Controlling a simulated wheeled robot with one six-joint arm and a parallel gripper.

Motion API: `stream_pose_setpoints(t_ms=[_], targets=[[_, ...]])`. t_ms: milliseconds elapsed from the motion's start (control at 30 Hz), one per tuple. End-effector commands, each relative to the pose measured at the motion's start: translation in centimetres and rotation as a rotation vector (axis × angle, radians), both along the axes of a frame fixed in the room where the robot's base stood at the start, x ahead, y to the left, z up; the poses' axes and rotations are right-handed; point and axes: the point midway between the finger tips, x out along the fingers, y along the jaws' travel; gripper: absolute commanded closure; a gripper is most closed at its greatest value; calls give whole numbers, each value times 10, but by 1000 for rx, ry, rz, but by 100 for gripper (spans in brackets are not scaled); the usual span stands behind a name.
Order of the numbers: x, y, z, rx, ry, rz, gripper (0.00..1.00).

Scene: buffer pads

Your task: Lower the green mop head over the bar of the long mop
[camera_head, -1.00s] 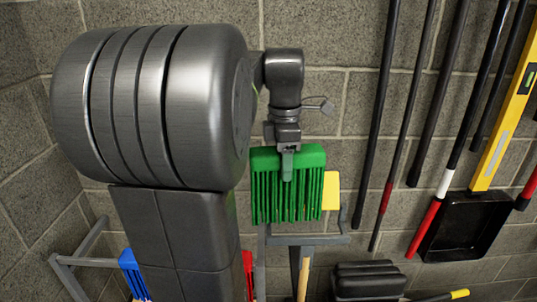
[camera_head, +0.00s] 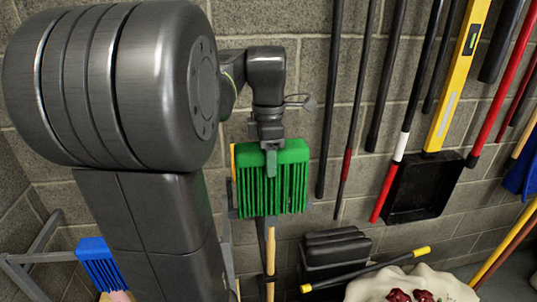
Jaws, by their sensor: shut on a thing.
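The green mop head (camera_head: 272,185) hangs from my gripper (camera_head: 270,160), which is shut on its top edge. Its ribbed strands point down, and it looks upright. Below it a dark upright bar and a light wooden handle (camera_head: 270,262) show. I cannot tell which of these belongs to the long mop, and its bar is not clearly visible behind the mop head. A sliver of yellow (camera_head: 233,160) shows at the mop head's left edge.
A blue brush head (camera_head: 100,262) is on a grey rack (camera_head: 35,258) at lower left. Black pads (camera_head: 335,250) are stacked right of the mop head. A black dustpan (camera_head: 425,188) and several long handles hang on the block wall. A yellow-ended black rod (camera_head: 365,270) lies low at right.

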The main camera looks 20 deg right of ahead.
Motion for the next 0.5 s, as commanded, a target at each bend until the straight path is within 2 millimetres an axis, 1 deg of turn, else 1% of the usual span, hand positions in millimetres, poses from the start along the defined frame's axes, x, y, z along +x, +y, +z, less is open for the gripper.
stream_pose_setpoints(t_ms=[33, 500], targets=[[0, 0, -7, 0, 0, 0, 77], [0, 0, -44, 0, 1, 0, 77]])
